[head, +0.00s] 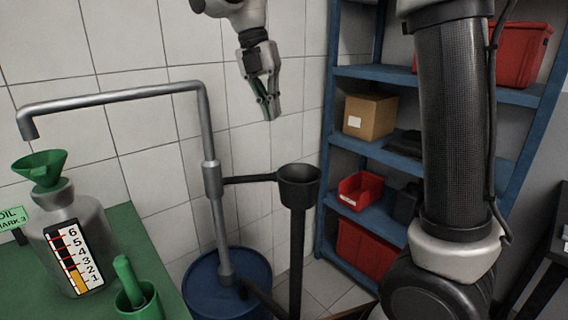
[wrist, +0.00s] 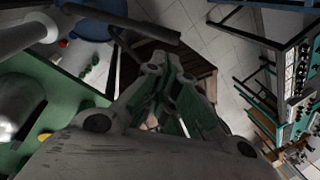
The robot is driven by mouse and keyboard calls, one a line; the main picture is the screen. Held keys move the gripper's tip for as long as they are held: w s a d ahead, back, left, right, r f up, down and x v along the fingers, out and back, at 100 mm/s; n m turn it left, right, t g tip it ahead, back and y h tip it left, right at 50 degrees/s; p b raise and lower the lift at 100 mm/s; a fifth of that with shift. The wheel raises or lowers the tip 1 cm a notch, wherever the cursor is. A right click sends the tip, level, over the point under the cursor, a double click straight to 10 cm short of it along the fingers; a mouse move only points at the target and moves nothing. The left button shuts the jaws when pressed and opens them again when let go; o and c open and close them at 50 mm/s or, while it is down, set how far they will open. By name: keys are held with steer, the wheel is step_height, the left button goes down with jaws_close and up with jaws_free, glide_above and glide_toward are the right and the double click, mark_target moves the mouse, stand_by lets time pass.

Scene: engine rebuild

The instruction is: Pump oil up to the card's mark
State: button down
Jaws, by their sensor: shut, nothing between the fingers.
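In the head view, a metal oil can (head: 88,232) with a green funnel (head: 42,168) stands on the green bench. Its gauge (head: 77,262) is numbered 1 to 6, and the yellow column reaches about 2. A green card (head: 12,219) reads OIL, MARK 3. The grey pump pipe (head: 207,125) rises from a blue drum (head: 212,292), and its spout (head: 28,124) hangs over the funnel. A dark arm links the pump to a black cup-topped post (head: 299,186). My gripper (head: 268,115) is shut and empty above that post, apart from it. It also shows in the wrist view (wrist: 165,75).
A green holder (head: 138,300) with a green-handled item stands on the bench (head: 125,226). A blue shelf unit (head: 362,152) at the right holds a cardboard box (head: 369,116) and red bins (head: 360,189). Open air surrounds my gripper, with the tiled wall behind.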

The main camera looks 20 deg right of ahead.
steer(key=x, duration=1.4)
steer(key=shift+f, duration=0.1)
step_height(320, 180, down, 11)
steer(key=s+d+t+y, duration=0.1)
steer(key=t+y, duration=0.1)
steer(key=y, duration=0.1)
steer(key=shift+s+d, duration=0.25)
steer(key=shift+d, duration=0.1)
steer(key=shift+s+f, duration=0.1)
steer(key=shift+f, duration=0.05)
stand_by(0.5)
